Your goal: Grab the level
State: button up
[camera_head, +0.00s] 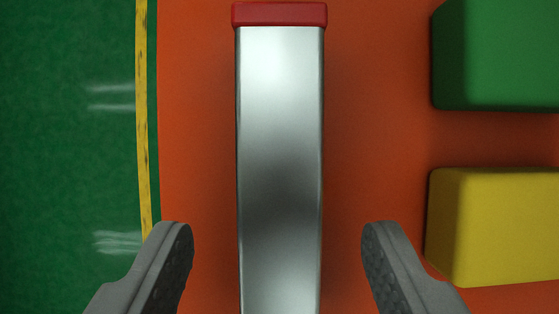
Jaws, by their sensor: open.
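The level (280,140) is a long silver metal bar with a red end cap (280,14) at its far end. It lies lengthwise down the middle of the head camera view on an orange-red surface, and its near end runs out of the bottom of the picture. My gripper (278,245) is open and empty. One finger is to the left of the bar and the other to the right, with a gap on each side. I cannot tell how far above the surface the fingertips are.
A green block (497,55) and a yellow block (495,228) stand on the right, the yellow one close to my right finger. The orange-red surface (195,130) ends at the left, beside a green floor (60,170) with a yellow line (142,110).

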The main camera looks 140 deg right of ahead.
aim_at(281, 217)
jog(key=x, duration=0.4)
jog(key=shift+w+a+f, duration=0.15)
jog(key=shift+w+f, duration=0.1)
jog(key=shift+w, duration=0.05)
jog(key=c, duration=1.2)
